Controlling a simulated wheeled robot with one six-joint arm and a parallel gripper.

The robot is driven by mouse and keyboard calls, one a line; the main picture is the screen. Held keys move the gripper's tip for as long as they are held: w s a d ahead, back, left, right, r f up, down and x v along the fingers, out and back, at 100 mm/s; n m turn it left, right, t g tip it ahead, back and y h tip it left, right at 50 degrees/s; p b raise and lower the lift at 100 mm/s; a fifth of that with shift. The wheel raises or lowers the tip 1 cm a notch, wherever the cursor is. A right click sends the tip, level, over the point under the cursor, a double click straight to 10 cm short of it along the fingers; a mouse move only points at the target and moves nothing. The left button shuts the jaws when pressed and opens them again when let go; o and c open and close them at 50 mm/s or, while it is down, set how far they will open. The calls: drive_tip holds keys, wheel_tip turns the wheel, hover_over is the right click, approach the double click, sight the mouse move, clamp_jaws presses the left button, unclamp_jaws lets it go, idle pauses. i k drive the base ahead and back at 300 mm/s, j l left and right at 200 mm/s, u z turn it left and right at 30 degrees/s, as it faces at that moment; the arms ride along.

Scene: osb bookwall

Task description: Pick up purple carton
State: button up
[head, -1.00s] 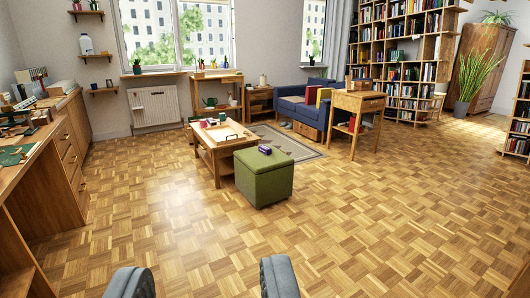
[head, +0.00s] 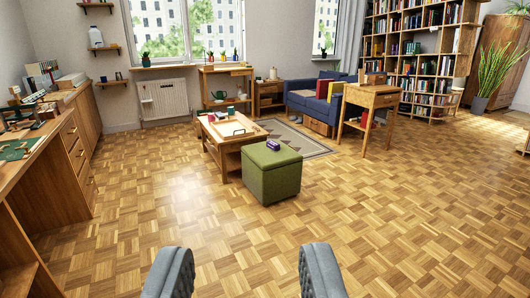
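A small purple carton (head: 273,145) lies on top of a green cube-shaped ottoman (head: 271,180) in the middle of the room. My gripper (head: 245,272) shows at the bottom edge of the head view. Its two grey fingers are wide apart with only floor between them, so it is open and empty. The carton is well ahead of the gripper, beyond a stretch of bare floor.
A low wooden coffee table (head: 229,137) with a tray stands just behind the ottoman. A wooden desk (head: 371,104) and blue sofa (head: 311,103) stand behind right. A long drawer counter (head: 55,165) runs along the left. The parquet floor (head: 350,230) ahead is clear.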

sight(273, 145)
drive_tip(key=i+l+z, duration=0.25)
drive_tip(key=i, duration=0.75)
drive_tip(key=i+z, duration=0.3)
drive_tip(key=i, duration=1.8)
drive_tip(key=i+l+u, duration=0.15)
drive_tip(key=i, duration=0.95)
drive_tip(key=i+l+u, duration=0.15)
drive_tip(key=i, duration=0.7)
